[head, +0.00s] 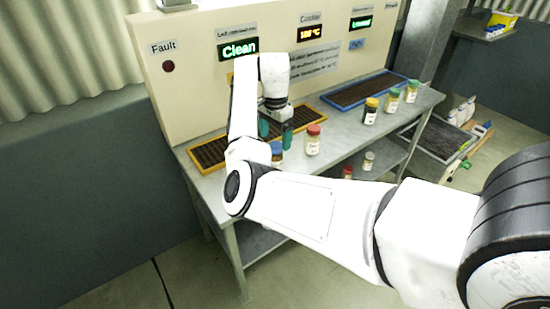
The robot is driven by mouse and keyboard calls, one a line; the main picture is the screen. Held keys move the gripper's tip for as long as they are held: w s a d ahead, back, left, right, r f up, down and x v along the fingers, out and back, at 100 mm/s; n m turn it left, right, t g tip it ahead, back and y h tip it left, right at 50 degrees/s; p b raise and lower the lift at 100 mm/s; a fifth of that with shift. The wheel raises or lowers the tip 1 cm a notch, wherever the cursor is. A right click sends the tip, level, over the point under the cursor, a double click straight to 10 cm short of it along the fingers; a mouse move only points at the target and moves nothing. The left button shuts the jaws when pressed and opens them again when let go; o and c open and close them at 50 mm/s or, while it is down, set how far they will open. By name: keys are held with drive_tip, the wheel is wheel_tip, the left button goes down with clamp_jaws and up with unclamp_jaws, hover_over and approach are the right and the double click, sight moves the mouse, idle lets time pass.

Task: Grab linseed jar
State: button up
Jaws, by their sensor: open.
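My gripper (276,133) is at the left part of the bench, pointing down, its two teal fingers apart. A jar with a blue lid (276,150) stands just in front of the fingers, partly hidden by my arm. A jar with a red lid (313,142) stands a little to the right of the gripper. The labels are too small to read, so I cannot tell which jar is linseed. I see nothing held between the fingers.
The control panel (185,100) rises behind the bench (340,128). More small jars (368,161) stand on the lower shelf. Bench space shows between the red-lidded and dark-lidded jars.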

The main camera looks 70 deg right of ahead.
sight(275, 157)
drive_tip(key=f, duration=0.9)
drive_tip(key=shift+a+p, duration=0.2)
drive_tip(key=shift+p, duration=0.2)
drive_tip(key=shift+r, duration=0.1)
drive_tip(key=c, duration=1.3)
